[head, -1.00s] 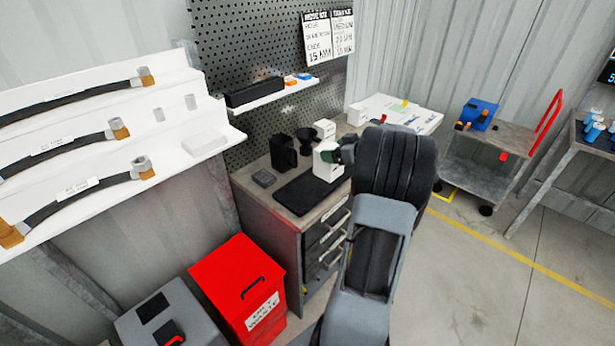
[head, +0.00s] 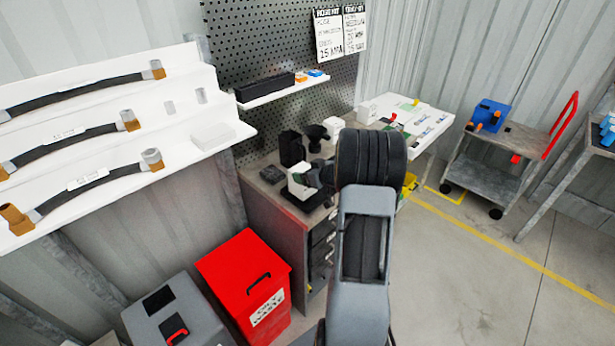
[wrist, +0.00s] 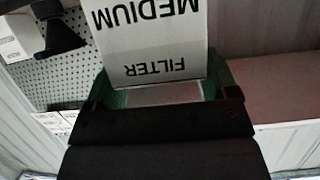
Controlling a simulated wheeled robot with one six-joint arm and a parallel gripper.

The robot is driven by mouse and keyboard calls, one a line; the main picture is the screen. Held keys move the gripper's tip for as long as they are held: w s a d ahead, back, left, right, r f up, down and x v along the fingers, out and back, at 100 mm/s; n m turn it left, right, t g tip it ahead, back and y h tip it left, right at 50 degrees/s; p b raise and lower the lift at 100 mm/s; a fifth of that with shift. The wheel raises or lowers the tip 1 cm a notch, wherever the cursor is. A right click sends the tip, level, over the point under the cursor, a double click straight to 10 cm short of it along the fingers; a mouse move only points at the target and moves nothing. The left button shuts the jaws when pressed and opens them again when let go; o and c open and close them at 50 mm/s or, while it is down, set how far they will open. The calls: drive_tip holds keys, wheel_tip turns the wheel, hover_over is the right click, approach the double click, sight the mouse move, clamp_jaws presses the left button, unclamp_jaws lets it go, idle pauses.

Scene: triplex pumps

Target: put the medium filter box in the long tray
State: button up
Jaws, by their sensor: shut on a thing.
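The medium filter box (wrist: 150,45) is white and grey, with MEDIUM FILTER upside down in the wrist view. My gripper (wrist: 160,88) is shut on it, with green fingertips at its two sides. In the head view the white box (head: 299,188) is over the front of the workbench, partly covered by my gripper (head: 314,178). A long black tray-like box (head: 264,92) lies on the wall shelf, left of small orange and blue items. I cannot tell for sure whether it is the long tray.
A white board table (head: 425,118) is to the right. A red bin (head: 245,280) is on the floor in front.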

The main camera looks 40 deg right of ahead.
drive_tip(key=shift+f, duration=0.75)
drive_tip(key=shift+f, duration=0.2)
drive_tip(key=o, duration=1.3)
drive_tip(key=shift+r, duration=0.2)
drive_tip(key=v, duration=1.1)
drive_tip(key=a+r+m+g+h, duration=0.3)
drive_tip(key=a+r+h, duration=0.4)
drive_tip(key=a+r, duration=0.2)
drive_tip(key=s+a+f+g+y, duration=0.1)
drive_tip(key=s+a+g+y, duration=0.1)
drive_tip(key=s+a, duration=0.5)
drive_tip(key=s+a+f+n+g+y, duration=0.1)
drive_tip(key=s+a+g+y, duration=0.1)
drive_tip(key=s+a+g, duration=0.2)
drive_tip(key=s+a, duration=0.3)
drive_tip(key=a, duration=0.4)
drive_tip(key=shift+a+f+y, duration=0.3)
drive_tip(key=shift+a, duration=0.05)
